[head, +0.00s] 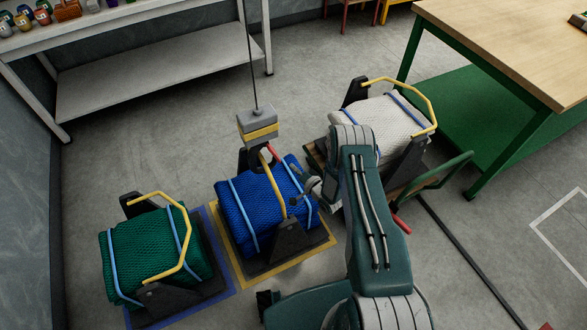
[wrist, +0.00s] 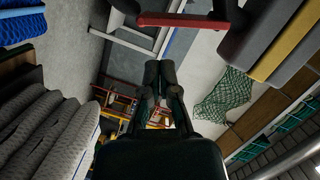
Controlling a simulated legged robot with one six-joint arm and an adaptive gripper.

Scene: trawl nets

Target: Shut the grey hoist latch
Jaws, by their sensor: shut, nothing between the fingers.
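The hoist block (head: 258,124), grey with a yellow band, hangs on a thin cable just above the blue net bundle (head: 238,205). Its dark hook sits at the top of the bundle's yellow handle (head: 274,185). A small red bar (head: 273,153) shows beside the hook; whether it is part of the latch I cannot tell. In the wrist view the red bar (wrist: 180,19) crosses the top, with the block (wrist: 285,45) at right. My gripper (head: 314,188) is right of the handle, below the hook, apart from both. Its fingers (wrist: 158,74) are together and empty.
A green net bundle (head: 150,250) stands at left, a white one (head: 385,125) on a cart behind my arm. A workbench (head: 500,45) is at right and a shelf (head: 150,75) at back left. Open floor lies between them.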

